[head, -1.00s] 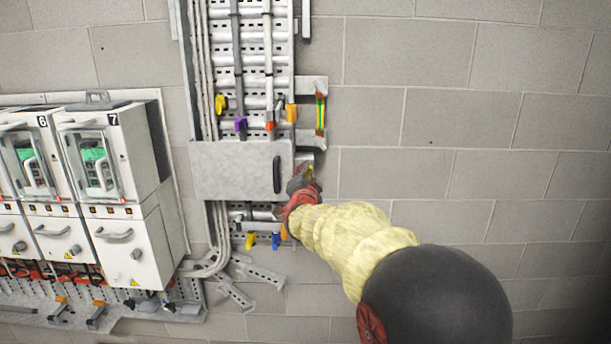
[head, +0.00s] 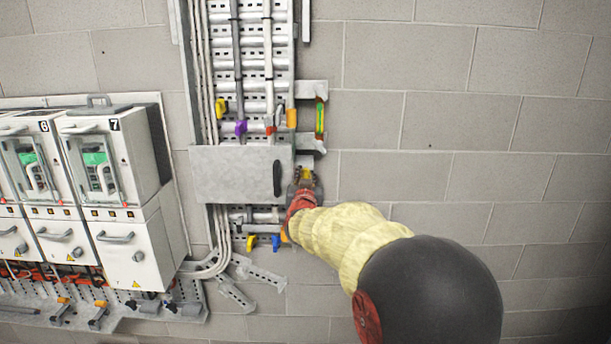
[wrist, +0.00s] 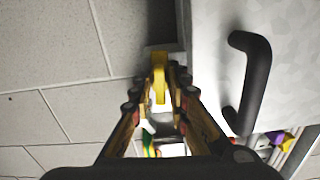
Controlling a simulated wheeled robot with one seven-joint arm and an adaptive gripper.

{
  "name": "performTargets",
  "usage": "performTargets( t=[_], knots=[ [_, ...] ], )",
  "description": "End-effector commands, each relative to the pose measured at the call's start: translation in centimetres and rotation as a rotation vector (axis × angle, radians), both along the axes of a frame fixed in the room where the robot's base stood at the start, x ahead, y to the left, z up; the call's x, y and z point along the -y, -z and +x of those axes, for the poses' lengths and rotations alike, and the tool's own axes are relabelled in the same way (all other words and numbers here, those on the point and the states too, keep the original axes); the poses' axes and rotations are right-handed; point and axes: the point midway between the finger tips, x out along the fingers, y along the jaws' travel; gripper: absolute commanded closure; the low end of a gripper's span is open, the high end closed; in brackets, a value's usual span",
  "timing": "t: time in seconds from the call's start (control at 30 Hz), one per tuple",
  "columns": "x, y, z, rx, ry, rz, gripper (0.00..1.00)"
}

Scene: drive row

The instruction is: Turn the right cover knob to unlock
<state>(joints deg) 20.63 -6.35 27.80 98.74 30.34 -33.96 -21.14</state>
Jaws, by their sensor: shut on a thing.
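The grey metal cover (head: 230,174) with a black handle (head: 277,178) is fixed across the cable rack. The right cover knob (wrist: 160,80) is yellow and sits just beyond the cover's edge in the wrist view. It also shows in the head view (head: 306,175), partly hidden by my gripper. My gripper (wrist: 162,85) is shut on this knob, with a finger on each side of it. In the head view my gripper (head: 304,182) is at the cover's right edge. The black handle stands apart from my fingers in the wrist view (wrist: 250,85).
White cabinets, one marked 7 (head: 110,180), stand at the left. Yellow (head: 221,106), purple (head: 241,127) and orange (head: 291,118) clips sit above the cover; yellow and blue ones (head: 276,241) sit below. The block wall at the right is bare.

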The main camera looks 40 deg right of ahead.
Motion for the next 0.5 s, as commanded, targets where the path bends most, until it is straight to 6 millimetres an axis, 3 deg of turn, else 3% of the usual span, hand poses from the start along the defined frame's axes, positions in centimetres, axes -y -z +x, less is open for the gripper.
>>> performTargets(
  t=[0.5],
  knots=[
    [0.01, 0.01, 0.01, -0.06, 0.0, -0.079, 1.0]
  ],
)
